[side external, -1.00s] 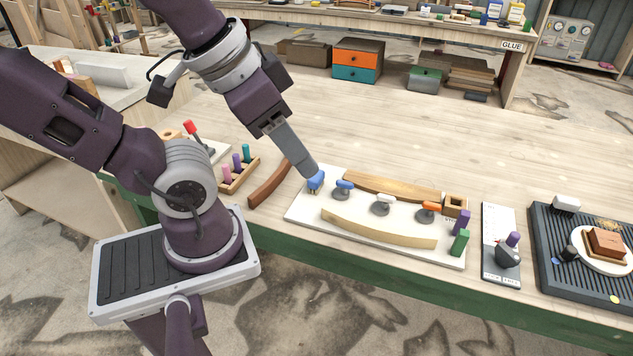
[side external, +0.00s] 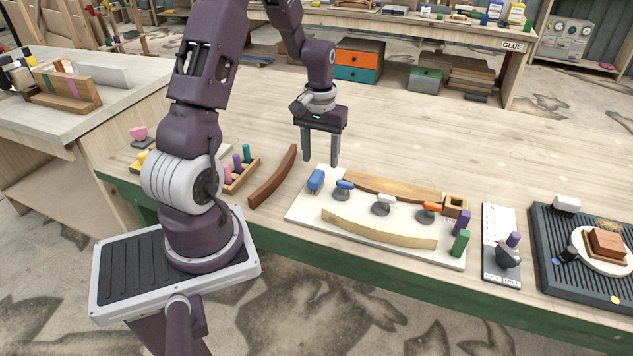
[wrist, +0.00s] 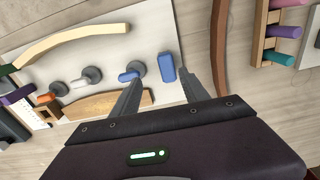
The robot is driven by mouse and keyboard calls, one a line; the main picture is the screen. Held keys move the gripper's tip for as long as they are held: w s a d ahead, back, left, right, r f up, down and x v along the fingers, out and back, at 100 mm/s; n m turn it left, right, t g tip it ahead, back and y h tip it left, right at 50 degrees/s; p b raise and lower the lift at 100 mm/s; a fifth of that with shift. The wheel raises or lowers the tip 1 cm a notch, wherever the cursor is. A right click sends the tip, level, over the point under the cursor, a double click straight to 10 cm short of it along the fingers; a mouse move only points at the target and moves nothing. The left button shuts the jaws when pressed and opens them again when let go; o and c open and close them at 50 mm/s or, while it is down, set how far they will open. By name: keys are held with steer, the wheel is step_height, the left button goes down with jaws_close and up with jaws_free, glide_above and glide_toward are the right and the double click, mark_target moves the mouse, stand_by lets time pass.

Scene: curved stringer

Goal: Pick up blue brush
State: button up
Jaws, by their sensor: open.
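The blue brush (side external: 315,181) sits at the left end of the white board (side external: 298,213), and its blue body also shows in the wrist view (wrist: 167,66). My gripper (side external: 321,161) is open and empty, with both fingers pointing down. In the side view it hangs above and behind the brush, apart from it. In the wrist view the brush appears between and just beyond the two fingertips (wrist: 160,78). A smaller blue-handled tool on a grey round base (side external: 344,187) stands just right of the brush.
A dark curved wood strip (side external: 273,178) lies left of the board. A peg rack (side external: 240,176) stands at left. The table behind is clear.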

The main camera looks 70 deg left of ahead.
mark_target(317, 175)
steer(key=f, duration=0.2)
steer(key=a+f, duration=0.1)
steer(key=f, duration=0.5)
steer(key=shift+s+a, duration=0.15)
steer(key=shift+a, duration=0.1)
steer(key=shift+c, duration=0.4)
jaws_close()
